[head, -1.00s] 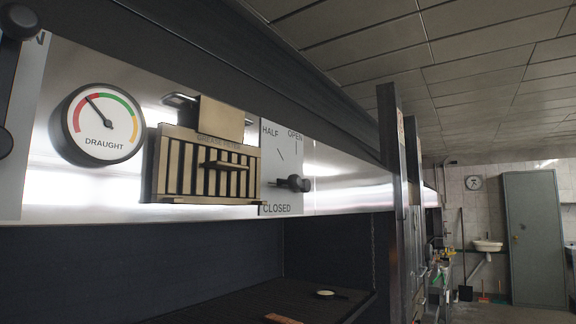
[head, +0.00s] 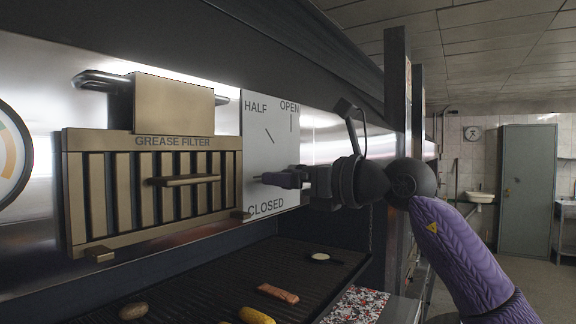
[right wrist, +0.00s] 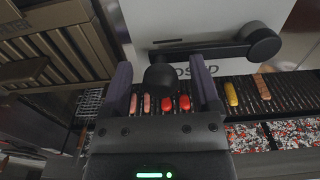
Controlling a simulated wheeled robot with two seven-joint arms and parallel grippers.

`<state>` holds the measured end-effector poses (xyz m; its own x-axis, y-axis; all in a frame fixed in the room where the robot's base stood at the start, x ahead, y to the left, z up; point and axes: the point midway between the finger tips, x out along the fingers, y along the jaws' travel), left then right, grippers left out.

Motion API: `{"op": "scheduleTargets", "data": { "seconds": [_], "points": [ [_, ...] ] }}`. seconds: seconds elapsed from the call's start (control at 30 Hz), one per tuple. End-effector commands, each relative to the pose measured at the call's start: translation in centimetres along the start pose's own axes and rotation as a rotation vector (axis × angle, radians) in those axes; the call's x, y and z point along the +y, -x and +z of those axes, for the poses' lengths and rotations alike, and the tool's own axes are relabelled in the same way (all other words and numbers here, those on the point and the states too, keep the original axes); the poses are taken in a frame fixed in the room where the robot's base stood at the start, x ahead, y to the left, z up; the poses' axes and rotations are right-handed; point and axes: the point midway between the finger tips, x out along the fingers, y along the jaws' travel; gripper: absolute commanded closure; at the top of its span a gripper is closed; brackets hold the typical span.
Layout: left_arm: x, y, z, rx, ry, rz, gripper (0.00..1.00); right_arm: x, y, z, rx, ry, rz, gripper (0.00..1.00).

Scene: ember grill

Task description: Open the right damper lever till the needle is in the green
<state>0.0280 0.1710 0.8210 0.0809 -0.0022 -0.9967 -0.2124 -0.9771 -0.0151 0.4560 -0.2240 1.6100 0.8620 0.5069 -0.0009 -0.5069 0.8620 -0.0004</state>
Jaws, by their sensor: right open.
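The damper plate (head: 262,150), marked HALF, OPEN and CLOSED, is on the hood right of the grease filter. My right gripper (head: 268,179) is in front of it and covers most of the lever. In the right wrist view the black damper lever (right wrist: 205,53) runs left from its round pivot to a knob (right wrist: 159,79). The knob shows between the open fingers of my right gripper (right wrist: 162,76); I cannot tell whether they touch it. The draught gauge (head: 10,160) is cut off at the left edge, its needle out of view. My left gripper is not in view.
The grease filter (head: 160,185) with its handle juts out close left of the plate. Below, the grill (head: 190,285) holds food and a small pan (head: 322,257). A dark upright post (head: 397,110) stands to the right.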

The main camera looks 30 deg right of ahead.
Motion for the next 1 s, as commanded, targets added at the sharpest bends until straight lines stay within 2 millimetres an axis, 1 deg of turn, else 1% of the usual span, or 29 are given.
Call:
{"op": "scheduleTargets", "data": {
  "seconds": [0.23,0.27,0.3,0.47,0.5,0.57,0.6,0.63,1.0],
  "points": [
    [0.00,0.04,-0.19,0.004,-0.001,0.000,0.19,-0.01,-0.28,-0.10,0.000,0.000,0.000,0.21],
    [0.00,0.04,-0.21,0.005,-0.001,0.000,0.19,-0.01,-0.28,-0.10,0.000,0.000,0.000,0.23],
    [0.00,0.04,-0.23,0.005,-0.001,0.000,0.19,-0.01,-0.28,-0.10,0.000,0.000,0.000,0.31],
    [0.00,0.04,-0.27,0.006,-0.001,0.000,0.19,-0.01,-0.26,-0.09,0.000,0.000,0.000,0.65],
    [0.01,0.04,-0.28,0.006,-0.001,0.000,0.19,-0.01,-0.26,-0.08,0.000,0.000,0.000,0.74],
    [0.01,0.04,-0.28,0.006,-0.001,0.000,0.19,-0.01,-0.26,-0.08,0.000,0.000,0.000,0.86],
    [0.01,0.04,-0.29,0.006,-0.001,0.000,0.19,-0.01,-0.26,-0.08,0.000,0.000,0.000,0.95],
    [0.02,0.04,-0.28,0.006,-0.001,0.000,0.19,-0.01,-0.25,-0.08,0.000,0.000,0.000,1.00],
    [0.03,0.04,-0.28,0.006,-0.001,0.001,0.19,-0.01,-0.24,-0.06,-0.001,0.000,0.000,1.00]
  ]
}}
